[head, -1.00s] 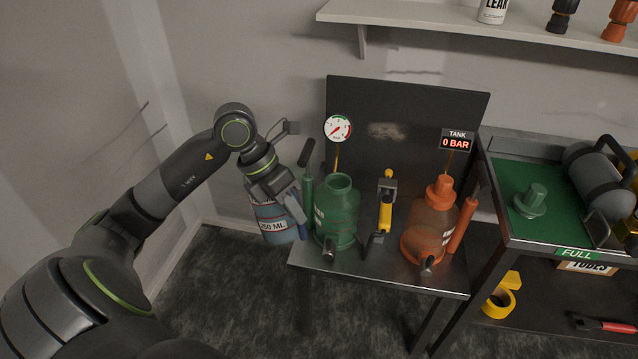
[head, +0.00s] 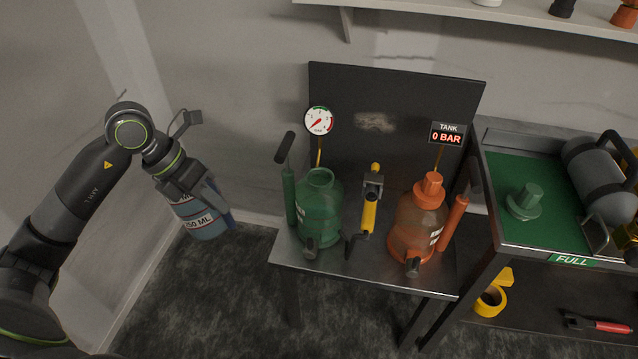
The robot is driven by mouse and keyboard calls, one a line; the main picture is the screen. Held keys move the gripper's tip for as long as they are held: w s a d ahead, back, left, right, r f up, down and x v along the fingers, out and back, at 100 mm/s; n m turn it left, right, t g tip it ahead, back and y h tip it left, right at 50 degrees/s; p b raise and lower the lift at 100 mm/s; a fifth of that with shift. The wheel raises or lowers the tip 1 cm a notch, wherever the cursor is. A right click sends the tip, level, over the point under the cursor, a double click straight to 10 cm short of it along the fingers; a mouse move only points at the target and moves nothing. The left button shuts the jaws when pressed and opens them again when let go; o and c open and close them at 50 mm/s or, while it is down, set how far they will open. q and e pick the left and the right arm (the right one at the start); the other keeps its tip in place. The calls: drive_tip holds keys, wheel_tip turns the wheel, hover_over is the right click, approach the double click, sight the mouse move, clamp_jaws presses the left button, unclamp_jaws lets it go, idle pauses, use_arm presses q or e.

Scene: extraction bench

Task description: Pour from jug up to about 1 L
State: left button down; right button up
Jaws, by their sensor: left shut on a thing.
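My left gripper (head: 196,190) is shut on the jug (head: 203,218), a blue container with a white band reading 250 ML. The jug hangs tilted over the floor, left of the bench and apart from it. The gripper hides the jug's upper part. The green tank (head: 320,209) stands on the bench with an open round neck at its top. Its inside level cannot be seen. The orange tank (head: 418,226) stands to its right with its orange cap on. My right gripper is not in view.
The metal bench (head: 350,270) also holds a yellow-handled valve (head: 369,205) between the tanks. A gauge (head: 319,121) and a 0 BAR display (head: 447,133) rise behind. A green cap (head: 524,201) lies on the green mat (head: 508,169) of the right cart.

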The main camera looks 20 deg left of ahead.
use_arm(q)
drive_tip(key=shift+d, duration=0.1)
drive_tip(key=shift+w+d, duration=0.1)
drive_tip(key=shift+w, duration=0.1)
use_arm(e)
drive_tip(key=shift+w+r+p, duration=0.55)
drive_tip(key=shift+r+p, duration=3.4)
use_arm(q)
drive_tip(key=w+d+b, duration=0.2)
drive_tip(key=w+d, duration=0.3)
drive_tip(key=d, duration=0.5)
drive_tip(key=w+d+b, duration=0.1)
drive_tip(key=w+d, duration=0.5)
drive_tip(key=d, duration=0.3)
drive_tip(key=w+d+r+b, duration=0.1)
drive_tip(key=w+d, duration=0.4)
drive_tip(key=d, duration=0.5)
drive_tip(key=shift+w+d+g+h+b, duration=0.15)
drive_tip(key=shift+d+g+h+b, duration=0.2)
drive_tip(key=shift+b, duration=0.5)
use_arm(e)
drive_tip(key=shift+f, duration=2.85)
